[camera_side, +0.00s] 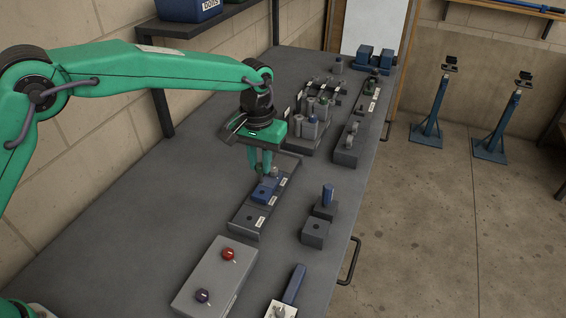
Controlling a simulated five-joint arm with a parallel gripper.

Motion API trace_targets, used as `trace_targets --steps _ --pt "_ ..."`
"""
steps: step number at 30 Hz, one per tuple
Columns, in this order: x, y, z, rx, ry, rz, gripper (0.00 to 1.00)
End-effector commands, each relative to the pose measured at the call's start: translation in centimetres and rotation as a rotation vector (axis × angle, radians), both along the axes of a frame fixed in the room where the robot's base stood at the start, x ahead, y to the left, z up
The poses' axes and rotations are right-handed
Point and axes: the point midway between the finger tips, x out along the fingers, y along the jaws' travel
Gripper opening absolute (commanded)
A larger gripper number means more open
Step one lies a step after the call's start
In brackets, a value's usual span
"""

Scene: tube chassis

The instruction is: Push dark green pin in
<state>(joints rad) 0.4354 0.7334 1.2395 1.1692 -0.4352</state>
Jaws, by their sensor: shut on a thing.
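My gripper (263,172) points down over a blue block (265,189) in a long grey tray (244,233). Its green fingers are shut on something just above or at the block. The held thing is too small and too hidden to make out, and no dark green pin can be told apart from the green fingers. A small grey-blue cylinder (276,172) stands just right of the fingertips. I cannot tell whether the fingertips touch the block.
A rack of grey cylinders (310,125) stands behind my gripper. A blue cylinder (327,196) stands upright in a dark block to the right, with a holed grey block (315,233) nearby. A grey box (215,276) with red and purple knobs is in front. The bench's left side is clear.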

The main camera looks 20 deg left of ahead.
Motion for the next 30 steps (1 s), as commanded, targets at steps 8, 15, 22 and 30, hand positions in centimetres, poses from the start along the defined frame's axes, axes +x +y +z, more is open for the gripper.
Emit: trace_targets --steps 8,15,22,30 --pt "0.0 0.0 -1.6 0.001 0.001 0.0 0.0" --pt "0.0 0.0 -2.1 0.0 -0.001 0.0 0.0" --pt "0.0 0.0 -2.1 0.0 0.0 0.0 0.0" --pt "0.0 0.0 -2.1 0.0 -0.001 0.0 0.0"
